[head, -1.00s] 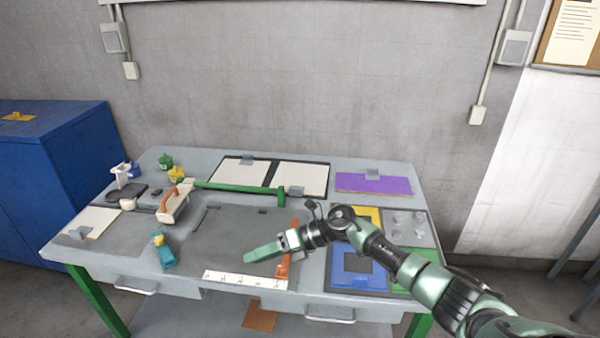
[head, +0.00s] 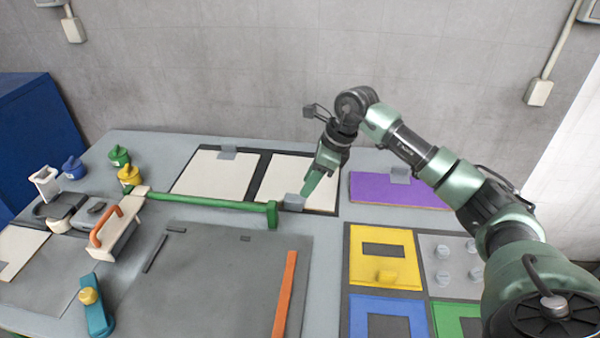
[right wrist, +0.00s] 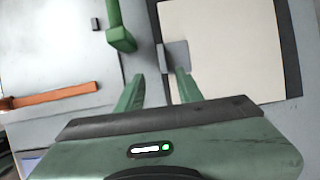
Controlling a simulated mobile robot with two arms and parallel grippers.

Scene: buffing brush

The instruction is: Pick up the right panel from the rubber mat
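The right panel (head: 297,178) is a flat cream-white square lying on the dark rubber mat (head: 262,172) at the back of the table. A grey tab (head: 294,201) sits at its front edge; the tab also shows in the right wrist view (right wrist: 174,55). A similar left panel (head: 213,174) lies beside it. My right gripper (head: 310,188) points down over the right panel's front part, close to the tab. My left gripper is not in view.
A green bar (head: 205,203) with an upright end post stands just left of the tab. A purple panel (head: 400,190) lies to the right. Yellow (head: 384,240) and blue frames are at front right. An orange strip (head: 285,295) lies on the grey work area.

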